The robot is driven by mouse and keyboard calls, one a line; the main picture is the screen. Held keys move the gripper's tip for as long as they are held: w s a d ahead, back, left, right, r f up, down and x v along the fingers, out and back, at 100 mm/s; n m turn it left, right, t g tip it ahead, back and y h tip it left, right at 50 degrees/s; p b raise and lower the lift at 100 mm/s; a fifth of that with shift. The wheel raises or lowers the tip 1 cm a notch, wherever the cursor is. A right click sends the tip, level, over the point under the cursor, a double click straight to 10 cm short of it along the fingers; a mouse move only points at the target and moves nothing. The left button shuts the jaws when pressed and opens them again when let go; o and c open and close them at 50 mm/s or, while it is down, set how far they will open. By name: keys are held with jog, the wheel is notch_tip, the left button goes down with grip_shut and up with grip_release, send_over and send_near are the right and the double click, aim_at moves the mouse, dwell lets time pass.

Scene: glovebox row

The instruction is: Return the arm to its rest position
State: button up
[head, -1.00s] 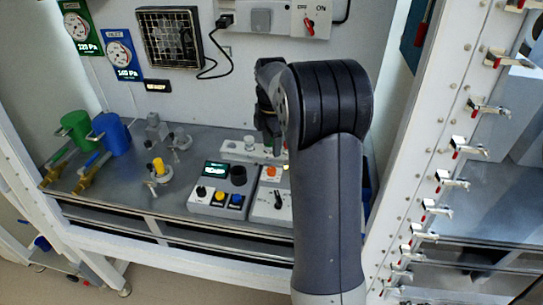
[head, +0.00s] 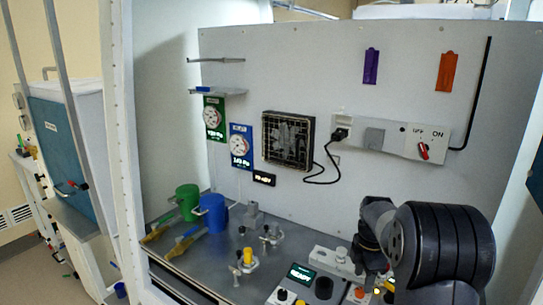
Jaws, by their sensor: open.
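My arm rises at the lower right of the head view, with its large dark elbow joint nearest the camera. My gripper (head: 370,266) is beyond it, low over the right part of the grey bench, partly hidden by the arm. It is open, and I see nothing held in it. Its fingertips are hard to make out near the control boxes. The control box with a lit green display (head: 302,274) stands just left of the gripper.
A green mug (head: 187,202) and a blue mug (head: 213,213) stand on the bench (head: 208,262) at left. Small valve fittings (head: 246,261) stand mid-bench. The back wall carries a fan grille (head: 288,140) and a switch panel (head: 428,143). A white frame post (head: 121,150) bounds the left.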

aim_at(361, 290)
notch_tip(361, 290, down, 4)
jog(key=shift+f, duration=0.15)
jog(key=shift+m, duration=0.3)
